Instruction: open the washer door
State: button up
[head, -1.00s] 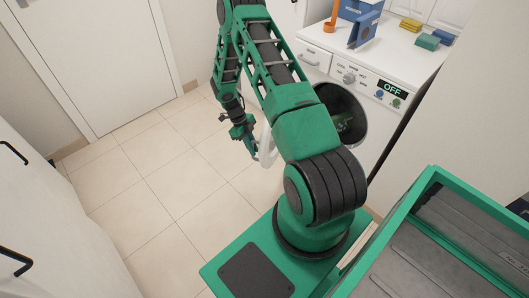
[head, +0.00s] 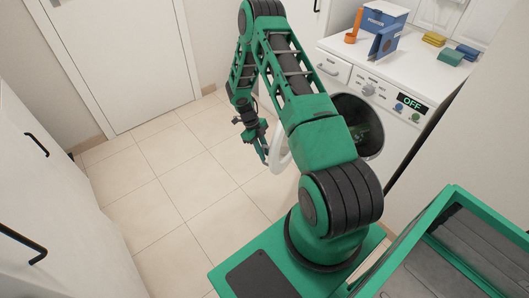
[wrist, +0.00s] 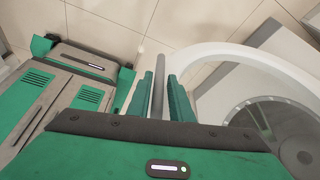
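The washer (head: 335,75) stands at the upper right in the head view, and its dark round opening (head: 362,125) shows. Its round door (head: 280,150) is swung well out from the front; its white ring and glass (wrist: 265,125) fill the right of the wrist view. My gripper (head: 266,158) is at the door's outer edge. In the wrist view, a grey handle bar (wrist: 157,85) lies between its two green fingers, which sit close on either side. The contact itself is hard to see. My arm hides part of the washer front.
The washer panel (head: 411,103) reads OFF. A white cabinet (head: 30,175) is at the left. The tiled floor (head: 170,190) is clear.

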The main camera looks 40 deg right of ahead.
jog(key=v, duration=1)
jog(key=shift+w+r, duration=0.2)
jog(key=shift+r, duration=0.15)
jog(key=s+r+n+t, duration=0.1)
jog(key=s+r+n, duration=0.3)
jog(key=r, duration=0.5)
jog(key=s+r+n, duration=0.4)
jog(key=r, duration=0.5)
jog(key=s+r+n+t, duration=0.1)
jog(key=s+r+n, duration=0.3)
jog(key=r, duration=0.6)
jog(key=s+a+r+n, duration=0.2)
jog(key=s+n, duration=0.2)
jog(key=s, duration=0.3)
jog(key=s+a+r+n+t+y, duration=0.1)
jog(key=s+a+r+n, duration=0.2)
jog(key=s+n, duration=0.2)
jog(key=s+a+r+n+t, duration=0.1)
jog(key=s+a+r+n, duration=0.2)
jog(key=s, duration=0.8)
jog(key=shift+n+y, duration=0.3)
jog(key=shift+n, duration=0.7)
jog(key=shift+s, duration=0.2)
